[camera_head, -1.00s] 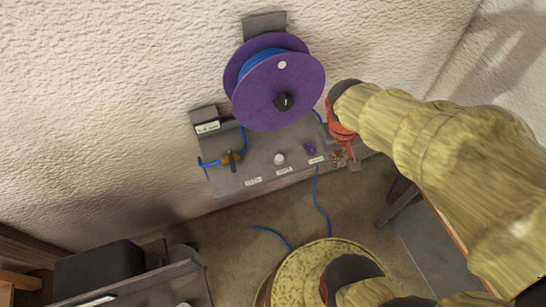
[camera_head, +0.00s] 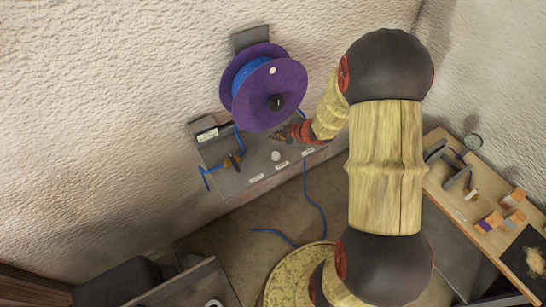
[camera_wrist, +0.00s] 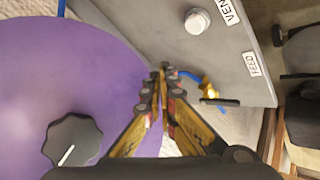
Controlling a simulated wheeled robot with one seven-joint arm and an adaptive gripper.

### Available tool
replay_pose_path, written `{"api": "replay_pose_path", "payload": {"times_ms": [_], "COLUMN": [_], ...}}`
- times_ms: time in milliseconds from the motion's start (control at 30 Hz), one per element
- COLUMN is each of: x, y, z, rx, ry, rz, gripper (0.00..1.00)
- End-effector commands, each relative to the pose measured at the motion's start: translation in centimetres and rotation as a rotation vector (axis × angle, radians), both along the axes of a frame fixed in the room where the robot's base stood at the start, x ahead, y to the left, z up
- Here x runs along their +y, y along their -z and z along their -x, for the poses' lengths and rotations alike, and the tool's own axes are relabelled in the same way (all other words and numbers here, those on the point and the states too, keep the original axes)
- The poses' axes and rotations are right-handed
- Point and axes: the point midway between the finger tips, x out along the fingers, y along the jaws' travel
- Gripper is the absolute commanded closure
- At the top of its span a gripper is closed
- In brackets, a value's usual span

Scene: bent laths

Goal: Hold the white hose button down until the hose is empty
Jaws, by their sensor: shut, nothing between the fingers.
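The white button (camera_head: 275,156) sits on the grey panel (camera_head: 245,183). In the wrist view the white button (camera_wrist: 197,21) stands beside a label reading "VEN", cut off by the picture edge. My gripper (camera_head: 280,134) is over the panel, behind the button and right of the reel's lower edge, apart from the button. In the wrist view my gripper (camera_wrist: 163,72) has its fingertips together with nothing between them. The blue hose (camera_head: 319,200) hangs from the panel to the floor. More blue hose is wound on the purple reel (camera_head: 270,95). Whether the hose holds anything cannot be seen.
A brass valve (camera_wrist: 209,88) with a dark handle is near the "FEED" label (camera_wrist: 252,65). The reel's black knob (camera_wrist: 72,142) is close to my gripper. A workbench (camera_head: 495,235) with small items is at right. A round yellowish stool-like top (camera_head: 285,270) stands below.

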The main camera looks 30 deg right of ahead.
Motion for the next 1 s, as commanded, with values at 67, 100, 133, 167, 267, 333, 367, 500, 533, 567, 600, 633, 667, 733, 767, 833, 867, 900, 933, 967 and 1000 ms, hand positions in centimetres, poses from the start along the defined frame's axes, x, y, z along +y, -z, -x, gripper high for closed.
{"api": "replay_pose_path", "payload": {"times_ms": [67,100,133,167,267,333,367,500,533,567,600,633,667,733,767,833,867,900,933,967,1000], "x": [0.7,0.9,1.0,1.0,1.0,1.0,1.0,1.0,1.0,1.0,1.0,1.0,1.0,1.0,1.0,1.0,0.9,0.9,0.9,0.9,0.9], "y": [-0.4,-0.6,-0.7,-0.7,-0.7,-0.7,-0.7,-0.7,-0.6,-0.5,-0.4,-0.3,-0.1,0.3,0.6,1.2,1.5,1.9,2.3,2.6,3.1], "z": [-0.3,-0.4,-0.4,-0.5,-0.5,-0.5,-0.5,-0.5,-0.5,-0.5,-0.5,-0.5,-0.5,-0.5,-0.5,-0.5,-0.5,-0.5,-0.5,-0.5,-0.5], "rx": [-0.020,-0.028,-0.031,-0.034,-0.034,-0.034,-0.034,-0.034,-0.034,-0.033,-0.033,-0.033,-0.033,-0.033,-0.033,-0.033,-0.033,-0.033,-0.033,-0.033,-0.033], "ry": [-0.025,-0.030,-0.033,-0.034,-0.036,-0.035,-0.035,-0.034,-0.034,-0.033,-0.033,-0.033,-0.033,-0.033,-0.033,-0.033,-0.033,-0.033,-0.033,-0.033,-0.033], "rz": [-0.011,-0.015,-0.018,-0.018,-0.016,-0.016,-0.016,-0.016,-0.016,-0.016,-0.016,-0.016,-0.016,-0.016,-0.016,-0.016,-0.016,-0.016,-0.016,-0.016,-0.016], "gripper": [1.00,1.00,1.00,1.00,1.00,1.00,1.00,1.00,1.00,1.00,1.00,1.00,1.00,1.00,1.00,1.00,1.00,1.00,1.00,1.00,1.00]}}
